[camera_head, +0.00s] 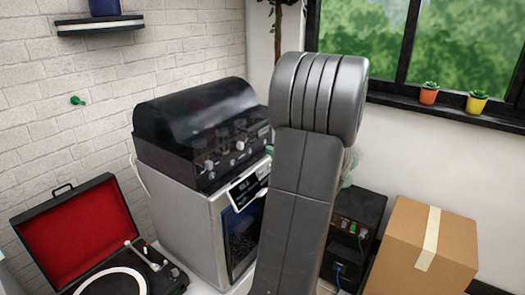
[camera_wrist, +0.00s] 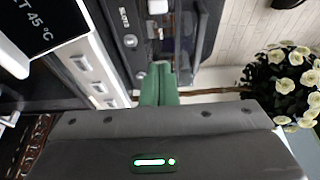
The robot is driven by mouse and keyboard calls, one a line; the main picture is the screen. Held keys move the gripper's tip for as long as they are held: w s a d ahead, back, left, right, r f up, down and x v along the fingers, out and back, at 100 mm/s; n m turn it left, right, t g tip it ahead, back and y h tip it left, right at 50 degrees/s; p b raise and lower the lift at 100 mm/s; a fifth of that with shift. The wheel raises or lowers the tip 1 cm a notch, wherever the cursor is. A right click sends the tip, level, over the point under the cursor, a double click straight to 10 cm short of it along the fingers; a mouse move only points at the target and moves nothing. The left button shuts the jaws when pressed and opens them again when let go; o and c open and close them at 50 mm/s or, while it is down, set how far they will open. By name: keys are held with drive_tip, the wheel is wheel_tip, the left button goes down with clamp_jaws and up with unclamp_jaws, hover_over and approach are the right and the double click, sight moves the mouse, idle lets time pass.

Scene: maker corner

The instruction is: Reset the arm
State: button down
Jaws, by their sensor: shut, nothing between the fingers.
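My gripper (camera_wrist: 159,82) shows in the wrist view. Its two green fingers are closed together with nothing between them. The fingertips point toward a dark machine with knobs (camera_wrist: 130,42), and I cannot tell how far apart they are. The same dark machine with a curved smoky lid (camera_head: 195,125) stands behind and left of the arm, on top of a grey cabinet-like unit with a small display (camera_head: 190,225).
An open record player with a red lid (camera_head: 75,230) is at the lower left. A cardboard box (camera_head: 412,240) and a black device (camera_head: 355,215) stand right of my arm. Small potted plants (camera_head: 429,94) line the window sill. White flowers (camera_wrist: 295,75) show in the wrist view.

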drive_tip(key=shift+v, duration=0.95)
drive_tip(key=shift+a+r, duration=0.1)
